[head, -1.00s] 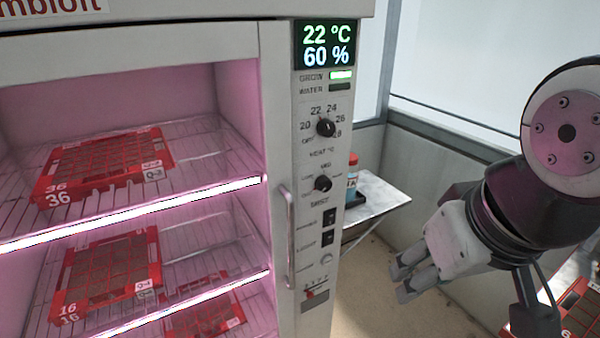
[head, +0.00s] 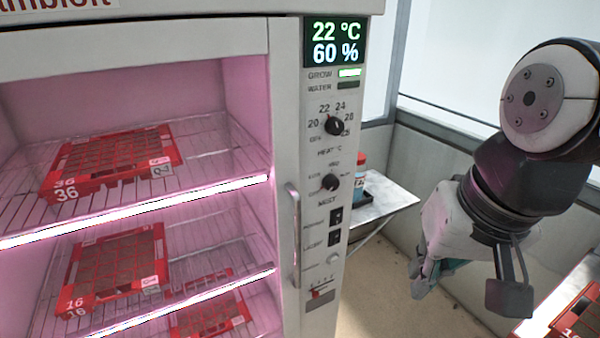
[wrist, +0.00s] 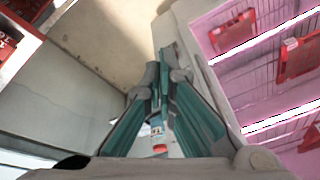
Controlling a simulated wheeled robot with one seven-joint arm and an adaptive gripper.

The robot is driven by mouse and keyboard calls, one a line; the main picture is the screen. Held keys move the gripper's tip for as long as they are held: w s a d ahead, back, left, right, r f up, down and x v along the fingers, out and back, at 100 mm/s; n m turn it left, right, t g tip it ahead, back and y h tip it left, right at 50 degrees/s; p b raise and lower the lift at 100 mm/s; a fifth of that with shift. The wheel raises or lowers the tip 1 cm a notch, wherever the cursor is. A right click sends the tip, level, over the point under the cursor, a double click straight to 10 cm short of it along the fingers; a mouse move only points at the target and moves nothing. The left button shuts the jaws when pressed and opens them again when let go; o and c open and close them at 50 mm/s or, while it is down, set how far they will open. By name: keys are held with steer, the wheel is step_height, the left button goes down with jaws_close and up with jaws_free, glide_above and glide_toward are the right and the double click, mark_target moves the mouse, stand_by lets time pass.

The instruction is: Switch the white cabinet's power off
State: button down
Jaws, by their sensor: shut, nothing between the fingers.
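The lower label seems to read LIGHT; the upper is too blurred to read surely. My gripper (head: 418,282) is shut and empty, to the right of the strip and apart from it. In the wrist view its fingers (wrist: 162,62) point along the cabinet's side.
Red seed trays (head: 112,160) lie on the wire shelves. A vertical handle (head: 294,235) stands out left of the controls. A small side table (head: 392,203) holds a red-capped bottle (head: 360,172). Another red tray (head: 578,318) is at the lower right. Floor between cabinet and gripper is clear.

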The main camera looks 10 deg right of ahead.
steer(key=w+f+m+g+y+b, duration=0.2)
steer(key=w+f+m+y, duration=0.3)
steer(key=w+m, duration=0.4)
steer(key=w+f+m+g+y+b, duration=0.1)
steer(key=w+f+m+g+y, duration=0.2)
steer(key=w+f+m+y, duration=0.5)
steer(key=w+d+f+m+t+y+b, duration=0.2)
steer(key=w+d+f+m+t, duration=0.7)
steer(key=m, duration=1.1)
steer(key=w+d+f+y, duration=0.1)
steer(key=w+d, duration=0.1)
steer(key=d, duration=0.2)
steer(key=shift+w+d+f+y+b, duration=0.15)
steer(key=shift+w+f+y+b, duration=0.15)
steer(key=shift+y+b, duration=0.1)
steer(key=p, duration=0.1)
glide_toward(337, 217)
steer(key=s+a+r, duration=0.1)
steer(key=s+a, duration=0.2)
steer(key=a, duration=0.2)
steer(key=shift+w+a+r, duration=0.1)
steer(key=shift+w+a, duration=0.15)
steer(key=shift+w, duration=0.35)
steer(key=shift+w+a+r, duration=0.1)
steer(key=shift+w+a, duration=0.15)
steer(key=shift+w, duration=0.4)
steer(key=shift+w+a+r, duration=0.1)
steer(key=shift+w+a, duration=0.15)
steer(key=shift+w, duration=0.35)
